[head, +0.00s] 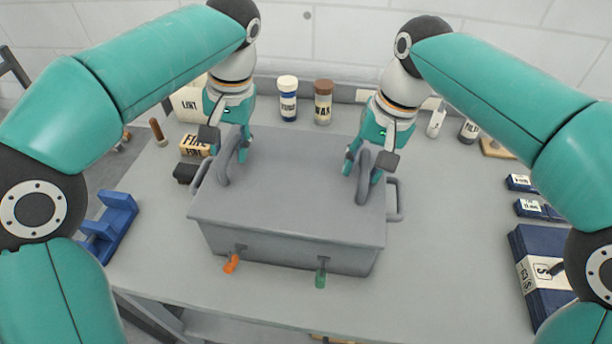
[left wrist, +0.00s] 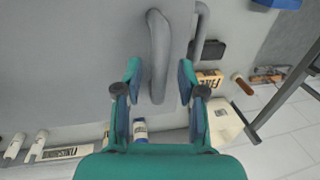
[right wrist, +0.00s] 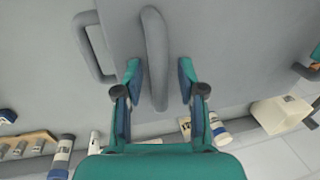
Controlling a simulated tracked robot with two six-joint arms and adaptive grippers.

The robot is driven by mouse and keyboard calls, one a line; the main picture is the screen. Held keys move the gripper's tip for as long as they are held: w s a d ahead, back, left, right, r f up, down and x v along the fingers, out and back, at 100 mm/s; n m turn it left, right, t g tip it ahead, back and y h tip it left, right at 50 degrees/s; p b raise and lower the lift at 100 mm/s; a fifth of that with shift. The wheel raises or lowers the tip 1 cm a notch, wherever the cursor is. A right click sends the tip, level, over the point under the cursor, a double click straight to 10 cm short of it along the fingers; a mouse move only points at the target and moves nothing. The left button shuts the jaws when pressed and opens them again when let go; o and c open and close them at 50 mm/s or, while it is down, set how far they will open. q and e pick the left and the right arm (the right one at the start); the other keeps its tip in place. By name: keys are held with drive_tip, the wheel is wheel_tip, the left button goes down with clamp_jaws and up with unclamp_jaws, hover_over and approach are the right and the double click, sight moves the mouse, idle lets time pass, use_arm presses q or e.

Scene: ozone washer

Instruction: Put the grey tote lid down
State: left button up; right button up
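The grey tote lid (head: 292,205) lies flat on the grey tote (head: 290,248) on the table and covers its top. The lid has two upright loop handles, left (head: 229,160) and right (head: 363,178). My left gripper (head: 236,152) is at the left handle; in the left wrist view its open fingers (left wrist: 158,85) stand on either side of the handle end with gaps. My right gripper (head: 362,165) is at the right handle; in the right wrist view its fingers (right wrist: 160,85) are likewise apart around the handle. Neither gripper visibly clamps a handle.
An orange tap (head: 231,264) and a green tap (head: 320,279) stick out of the tote's front. Bottles (head: 323,102) and boxes (head: 195,146) stand behind and left. Blue packs (head: 540,275) lie at right, a blue stand (head: 108,230) at left.

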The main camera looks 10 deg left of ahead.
drive_tip(key=shift+r, duration=0.1)
use_arm(q)
wheel_tip(320, 180, up, 10)
drive_tip(key=d, duration=0.2)
drive_tip(key=shift+r, duration=0.15)
use_arm(e)
wheel_tip(320, 180, up, 11)
drive_tip(key=d, duration=0.2)
drive_tip(key=shift+d+r, duration=0.2)
use_arm(q)
drive_tip(key=shift+s, duration=0.15)
idle(0.6)
